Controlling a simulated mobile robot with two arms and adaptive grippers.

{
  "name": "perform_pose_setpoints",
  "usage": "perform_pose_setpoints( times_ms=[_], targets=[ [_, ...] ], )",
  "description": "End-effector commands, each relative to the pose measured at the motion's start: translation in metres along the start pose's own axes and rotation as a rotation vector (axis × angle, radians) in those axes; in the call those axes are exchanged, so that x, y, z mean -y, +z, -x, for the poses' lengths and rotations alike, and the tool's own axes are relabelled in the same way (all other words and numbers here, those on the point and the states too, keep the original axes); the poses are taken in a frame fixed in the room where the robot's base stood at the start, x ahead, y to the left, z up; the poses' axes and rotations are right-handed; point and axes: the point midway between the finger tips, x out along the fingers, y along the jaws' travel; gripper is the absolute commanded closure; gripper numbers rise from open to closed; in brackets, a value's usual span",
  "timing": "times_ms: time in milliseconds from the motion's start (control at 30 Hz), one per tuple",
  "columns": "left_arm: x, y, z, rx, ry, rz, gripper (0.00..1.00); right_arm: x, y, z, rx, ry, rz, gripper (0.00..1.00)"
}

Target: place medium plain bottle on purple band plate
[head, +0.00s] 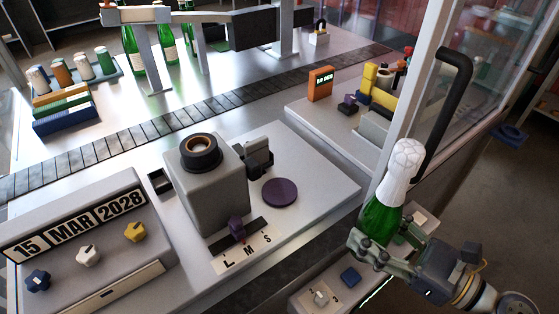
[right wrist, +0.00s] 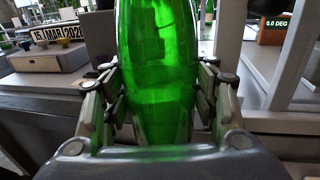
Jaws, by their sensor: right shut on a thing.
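A green bottle (head: 379,215) with a plain white top is held upright by my right gripper (head: 372,246), which is shut around its lower body. The bottle fills the middle of the right wrist view (right wrist: 158,70), between the gripper's fingers (right wrist: 160,100). It is at the right of the head view, apart from the bench top. A round dark purple plate (head: 279,193) lies flat and empty on the bench, left of the bottle and right of the grey machine. I cannot make out a separate band on it. My left gripper is not in view.
The grey machine (head: 207,185) with a round top opening stands beside the plate. A glass guard's upright post (head: 407,85) and black handle (head: 450,100) rise close behind the bottle. An orange display (head: 320,84) and a conveyor (head: 200,110) are farther back. A knob panel (head: 320,298) lies front right.

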Motion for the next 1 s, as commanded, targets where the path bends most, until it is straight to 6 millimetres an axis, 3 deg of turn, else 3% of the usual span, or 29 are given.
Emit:
perform_pose_setpoints(
  times_ms=[33, 267, 533, 800, 1000],
  targets=[
    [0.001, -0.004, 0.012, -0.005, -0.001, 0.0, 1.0, 0.001, 0.01, -0.009, 0.008, -0.003, 0.0, 1.0],
    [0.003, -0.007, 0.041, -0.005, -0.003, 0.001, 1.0, 0.002, 0.011, -0.05, 0.009, -0.003, 0.001, 1.0],
    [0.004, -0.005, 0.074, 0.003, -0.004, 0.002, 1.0, 0.001, 0.011, -0.111, 0.01, -0.003, 0.001, 1.0],
    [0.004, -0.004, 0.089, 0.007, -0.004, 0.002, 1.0, 0.001, 0.007, -0.168, 0.009, -0.003, 0.0, 1.0],
    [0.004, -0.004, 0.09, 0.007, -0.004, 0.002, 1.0, 0.001, 0.004, -0.184, 0.007, -0.003, 0.001, 1.0]
  ],
)
